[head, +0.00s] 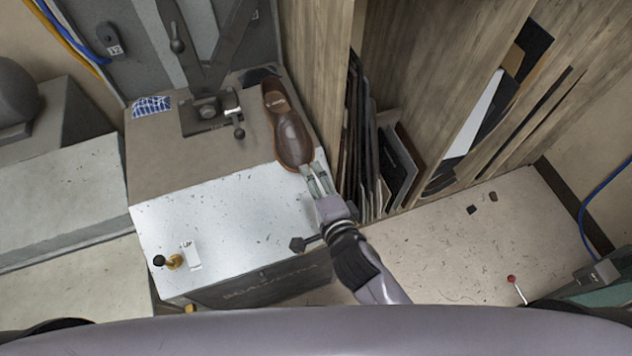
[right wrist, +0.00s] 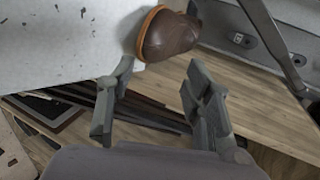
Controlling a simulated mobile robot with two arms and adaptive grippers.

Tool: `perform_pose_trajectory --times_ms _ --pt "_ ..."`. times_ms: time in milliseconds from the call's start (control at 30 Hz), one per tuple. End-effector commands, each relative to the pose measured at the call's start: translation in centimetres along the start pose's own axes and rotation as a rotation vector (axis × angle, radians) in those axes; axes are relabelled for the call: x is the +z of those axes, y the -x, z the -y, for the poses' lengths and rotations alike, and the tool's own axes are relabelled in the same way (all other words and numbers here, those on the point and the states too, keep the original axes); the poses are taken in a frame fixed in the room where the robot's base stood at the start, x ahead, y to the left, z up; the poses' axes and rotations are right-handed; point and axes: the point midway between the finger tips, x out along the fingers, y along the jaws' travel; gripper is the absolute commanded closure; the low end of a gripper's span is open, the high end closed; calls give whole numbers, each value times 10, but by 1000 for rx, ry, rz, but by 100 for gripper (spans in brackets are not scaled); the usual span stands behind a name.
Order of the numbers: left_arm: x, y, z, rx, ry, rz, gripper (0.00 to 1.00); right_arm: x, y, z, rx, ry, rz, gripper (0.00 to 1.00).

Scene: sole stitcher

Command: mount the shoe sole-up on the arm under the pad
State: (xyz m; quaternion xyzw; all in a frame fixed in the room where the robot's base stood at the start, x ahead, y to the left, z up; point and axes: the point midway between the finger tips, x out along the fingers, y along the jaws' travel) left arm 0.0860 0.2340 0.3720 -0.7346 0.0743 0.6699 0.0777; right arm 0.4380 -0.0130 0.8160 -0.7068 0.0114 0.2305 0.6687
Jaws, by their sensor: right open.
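A brown leather shoe (head: 291,135) lies at the right edge of the machine's top, its opening facing up and its toe towards me. In the right wrist view its rounded toe (right wrist: 168,36), with an orange-brown welt, shows just beyond the fingers. My right gripper (head: 317,179) is open, close to the toe; in the right wrist view its fingers (right wrist: 158,90) are apart with nothing between them. The stitcher's dark metal mechanism (head: 207,108) stands left of the shoe; I cannot clearly tell its arm from its pad. My left gripper is not in view.
A white worktop (head: 220,225) with a small brass-and-black knob (head: 173,262) lies in front. A blue checked cloth (head: 151,106) is at the back left. Wooden racks with upright sheets (head: 385,160) stand close to the right of the shoe. The white top's middle is clear.

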Motion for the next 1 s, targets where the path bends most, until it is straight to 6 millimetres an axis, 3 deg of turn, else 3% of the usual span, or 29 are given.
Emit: perform_pose_trajectory --times_ms 700,1000 --pt "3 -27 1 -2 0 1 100 -1 -78 -2 0 -2 -2 53" --pt "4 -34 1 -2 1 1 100 -1 -96 -1 1 0 -2 53"
